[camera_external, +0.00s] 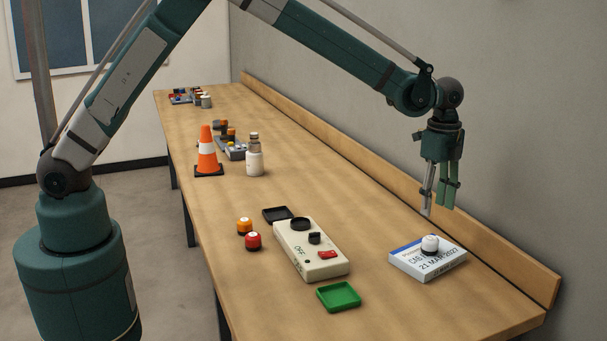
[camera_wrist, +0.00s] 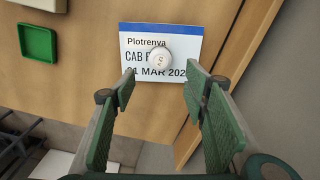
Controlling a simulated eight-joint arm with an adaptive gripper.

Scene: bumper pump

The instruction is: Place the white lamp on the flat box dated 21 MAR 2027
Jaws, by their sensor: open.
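The flat box (camera_external: 412,263) is white with a blue strip and bears the date 21 MAR 2027. It lies near the right end of the bench, and its printed top (camera_wrist: 146,50) shows in the wrist view. The white lamp (camera_external: 430,243) rests on top of the box, with a dark base in the external view. From above it is a round white cap (camera_wrist: 160,57) covering part of the print. My gripper (camera_external: 437,206) is open and empty, raised above the box. In the wrist view its fingers (camera_wrist: 163,95) are spread apart, with the lamp beyond them.
A cream control box (camera_external: 310,256) stands left of the flat box, with a green tray (camera_external: 338,296) and a black tray (camera_external: 277,214) beside it. An orange lamp (camera_external: 244,226) and a red lamp (camera_external: 253,241) stand nearby. A cone (camera_external: 207,152) and bottle (camera_external: 254,162) stand farther back. A ledge lines the wall.

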